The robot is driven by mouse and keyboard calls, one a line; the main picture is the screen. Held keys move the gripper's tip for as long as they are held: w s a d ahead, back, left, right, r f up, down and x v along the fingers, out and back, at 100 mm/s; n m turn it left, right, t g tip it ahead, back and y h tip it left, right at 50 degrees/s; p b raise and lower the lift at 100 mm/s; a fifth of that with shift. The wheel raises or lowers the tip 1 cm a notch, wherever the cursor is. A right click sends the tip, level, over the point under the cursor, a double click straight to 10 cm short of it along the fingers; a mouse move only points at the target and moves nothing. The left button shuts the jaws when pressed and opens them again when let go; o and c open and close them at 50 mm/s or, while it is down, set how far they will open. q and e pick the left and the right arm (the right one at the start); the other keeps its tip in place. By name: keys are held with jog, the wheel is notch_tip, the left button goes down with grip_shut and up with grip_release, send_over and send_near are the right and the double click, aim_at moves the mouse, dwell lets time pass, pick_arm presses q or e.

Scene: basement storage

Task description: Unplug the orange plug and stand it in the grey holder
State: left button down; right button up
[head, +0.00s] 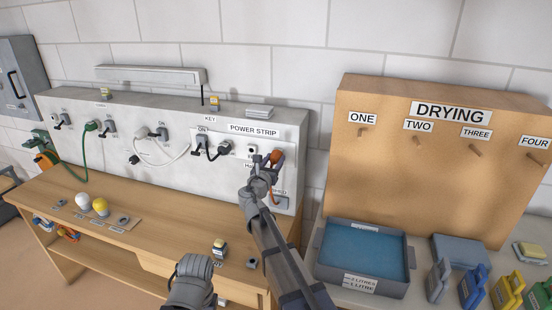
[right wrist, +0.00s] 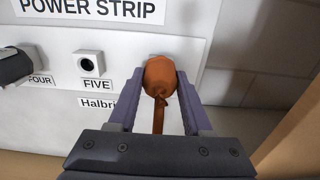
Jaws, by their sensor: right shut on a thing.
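The orange plug (head: 276,156) is at the right end of the white power strip panel, and it fills the middle of the right wrist view (right wrist: 160,76). My right gripper (right wrist: 158,82) is shut on it, one finger on each side. Its orange cord (right wrist: 158,118) hangs down between the fingers. The plug hides the socket behind it, so I cannot tell how deep it sits. A small grey block (head: 252,263) on the wooden bench may be the grey holder. My left gripper (head: 195,268) is low in the head view, over the bench front; its jaws are unclear.
Socket FIVE (right wrist: 90,64) is empty beside the plug, and a black plug (right wrist: 14,66) sits left of it. A small yellow-topped item (head: 219,247) stands near the grey block. A blue-filled tray (head: 362,287) and wooden DRYING board (head: 400,180) are at right.

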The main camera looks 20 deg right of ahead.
aim_at(273, 162)
grip_shut()
jog(key=shift+s+a, duration=0.4)
jog(key=shift+s, duration=0.2)
dwell(0.8)
jog(key=shift+v, duration=1.15)
